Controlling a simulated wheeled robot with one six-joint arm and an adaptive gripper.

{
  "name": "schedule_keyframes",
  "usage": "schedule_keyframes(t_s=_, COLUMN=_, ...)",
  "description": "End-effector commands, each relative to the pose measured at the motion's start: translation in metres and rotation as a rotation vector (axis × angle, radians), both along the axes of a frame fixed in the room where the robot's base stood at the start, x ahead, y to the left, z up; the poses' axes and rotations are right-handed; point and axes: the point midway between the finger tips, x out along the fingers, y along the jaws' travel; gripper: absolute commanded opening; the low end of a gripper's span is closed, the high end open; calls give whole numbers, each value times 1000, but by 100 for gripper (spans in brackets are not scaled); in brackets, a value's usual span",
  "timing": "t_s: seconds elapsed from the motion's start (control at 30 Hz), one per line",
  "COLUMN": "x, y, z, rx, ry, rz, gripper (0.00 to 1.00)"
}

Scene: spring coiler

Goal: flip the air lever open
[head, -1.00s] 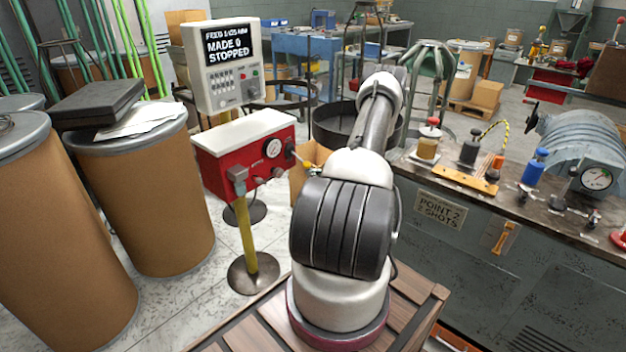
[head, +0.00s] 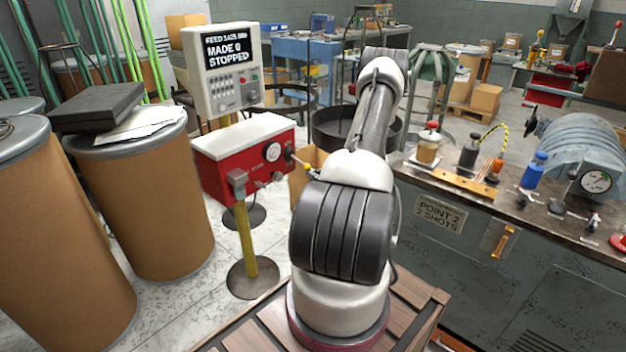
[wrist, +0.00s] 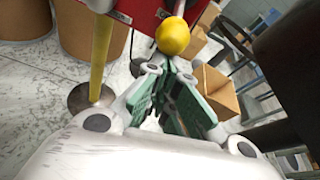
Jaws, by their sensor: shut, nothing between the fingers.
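The air lever ends in a yellow knob (head: 307,167) on a short stem at the right side of the red control box (head: 225,172). The box has a white top and a dial gauge, and stands on a yellow post. In the wrist view the yellow knob (wrist: 172,37) is large and close, just beyond my fingertips and slightly right of centre. My gripper (wrist: 166,72) is shut and empty, its green-padded fingers pointing at the knob. I cannot tell whether they touch it. In the head view my gripper is hidden behind my arm.
A control panel (head: 222,70) reading "STOPPED" stands behind the box. Brown drums (head: 140,205) stand left. A workbench (head: 450,265) with bottles and a motor is on the right. An open cardboard box (wrist: 216,92) sits below the knob's right side.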

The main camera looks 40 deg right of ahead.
Motion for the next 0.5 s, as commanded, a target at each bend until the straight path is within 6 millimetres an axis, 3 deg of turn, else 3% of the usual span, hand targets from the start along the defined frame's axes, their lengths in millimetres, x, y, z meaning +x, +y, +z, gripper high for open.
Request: schedule_keyframes(t_s=0.5, x=-11, y=-1, z=51, rx=-31, ry=351, rz=1, gripper=0)
